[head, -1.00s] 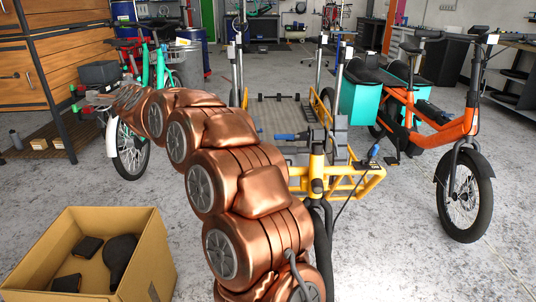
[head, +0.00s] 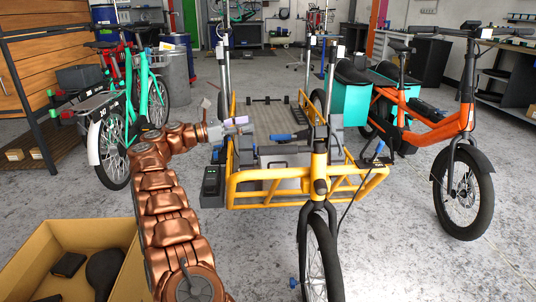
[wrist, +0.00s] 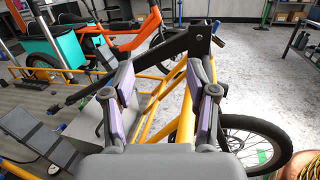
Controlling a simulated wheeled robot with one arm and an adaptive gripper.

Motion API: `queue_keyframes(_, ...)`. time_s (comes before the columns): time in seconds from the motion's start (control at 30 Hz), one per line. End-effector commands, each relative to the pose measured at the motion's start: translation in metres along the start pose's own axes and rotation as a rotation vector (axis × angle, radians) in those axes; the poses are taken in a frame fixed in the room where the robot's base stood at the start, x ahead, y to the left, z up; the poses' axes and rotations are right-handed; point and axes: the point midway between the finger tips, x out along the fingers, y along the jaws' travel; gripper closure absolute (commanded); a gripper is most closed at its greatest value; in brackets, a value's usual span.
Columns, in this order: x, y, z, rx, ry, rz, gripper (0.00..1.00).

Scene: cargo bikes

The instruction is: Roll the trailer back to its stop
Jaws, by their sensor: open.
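The yellow-framed, flat-decked cargo vehicle (head: 265,185) stands in the middle of the head view, with a front wheel and blue-gripped handlebar; I cannot tell if it is the trailer. My gripper (head: 241,121) is at its front left, above the frame, pointing right. In the wrist view my gripper (wrist: 165,75) is open, its lilac-padded fingers apart. A black bar (wrist: 160,62) with a holed end crosses just beyond the fingertips. Yellow tubes (wrist: 183,125) and a spoked wheel lie below. I cannot tell if the fingers touch the bar. I cannot make out a stop.
A cardboard box (head: 122,232) with dark items stands at the front left. A teal bike (head: 120,120) is at the left, an orange bike (head: 425,118) at the right. Open concrete floor lies at the front right and behind the deck.

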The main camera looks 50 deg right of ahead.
Motion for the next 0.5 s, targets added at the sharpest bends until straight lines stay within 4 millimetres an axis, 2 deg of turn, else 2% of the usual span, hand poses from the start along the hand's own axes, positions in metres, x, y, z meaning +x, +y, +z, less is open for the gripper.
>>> queue_keyframes(0.03, 0.001, -0.014, -0.014, 0.035, 0.009, -0.063, 0.42)
queue_keyframes(0.2, 0.001, -0.054, -0.044, 0.133, 0.033, -0.232, 0.42)
queue_keyframes(0.3, -0.002, -0.061, -0.063, 0.148, 0.039, -0.257, 0.42)
queue_keyframes(0.5, -0.008, -0.06, -0.074, 0.147, 0.039, -0.247, 0.42)
